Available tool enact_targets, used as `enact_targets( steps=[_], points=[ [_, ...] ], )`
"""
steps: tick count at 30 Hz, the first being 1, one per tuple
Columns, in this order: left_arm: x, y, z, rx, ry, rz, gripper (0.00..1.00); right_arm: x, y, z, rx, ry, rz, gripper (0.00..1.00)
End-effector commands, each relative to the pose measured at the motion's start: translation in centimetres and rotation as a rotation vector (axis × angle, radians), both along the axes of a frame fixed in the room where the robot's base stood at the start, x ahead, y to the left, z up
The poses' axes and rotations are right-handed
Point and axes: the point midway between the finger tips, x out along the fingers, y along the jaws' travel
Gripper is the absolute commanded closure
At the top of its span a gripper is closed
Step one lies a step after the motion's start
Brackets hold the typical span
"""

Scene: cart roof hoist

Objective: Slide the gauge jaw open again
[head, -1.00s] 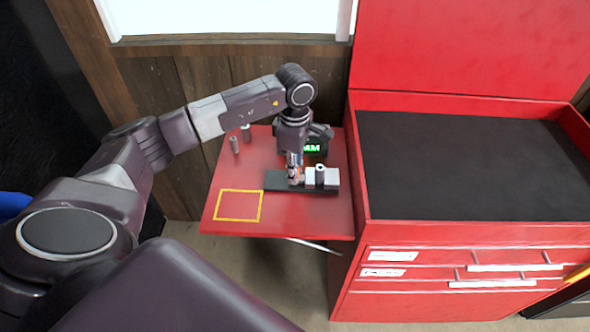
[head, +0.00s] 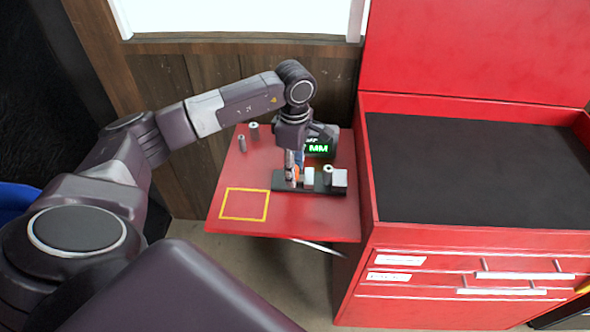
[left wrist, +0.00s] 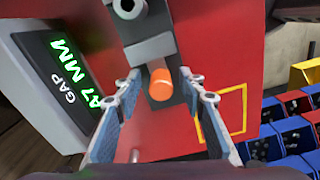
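The gauge's dark base (head: 282,186) lies on the red side shelf. Its pale sliding jaw (head: 309,176) stands left of a grey cylinder (head: 328,172), with a dark gap between them. The fixed jaw (head: 340,178) is just right of the cylinder. My left gripper (head: 291,183) is low over the base's left part. In the left wrist view its two fingers (left wrist: 162,88) are apart, one on each side of the orange knob (left wrist: 160,84) by the sliding jaw (left wrist: 150,48), with gaps to the knob. My right gripper is not in view.
A display (left wrist: 72,70) with green digits, labelled GAP and MM, stands behind the gauge. Two small cylinders (head: 242,143) (head: 253,131) stand at the shelf's back left. A yellow outlined square (head: 244,204) is bare. A red tool chest (head: 460,240) borders the shelf's right.

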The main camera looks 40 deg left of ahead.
Motion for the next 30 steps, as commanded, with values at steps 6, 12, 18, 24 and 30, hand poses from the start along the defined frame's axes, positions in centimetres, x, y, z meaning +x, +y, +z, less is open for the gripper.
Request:
enact_targets(
  steps=[6,12,18,24,30],
  points=[
    [0.0,0.0,0.0,0.0,0.001,-0.001,0.63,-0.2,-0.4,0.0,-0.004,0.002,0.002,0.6],
    [0.1,0.0,2.0,0.001,-0.003,0.0,0.63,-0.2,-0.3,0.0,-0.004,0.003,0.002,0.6],
    [0.1,0.0,6.3,0.0,-0.005,0.0,0.63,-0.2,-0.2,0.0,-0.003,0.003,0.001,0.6],
    [0.0,0.0,10.0,0.001,-0.002,0.0,0.63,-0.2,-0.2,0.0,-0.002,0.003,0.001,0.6],
    [0.0,0.0,11.8,0.0,-0.001,0.0,0.63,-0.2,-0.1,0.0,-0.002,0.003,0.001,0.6]
  ],
)
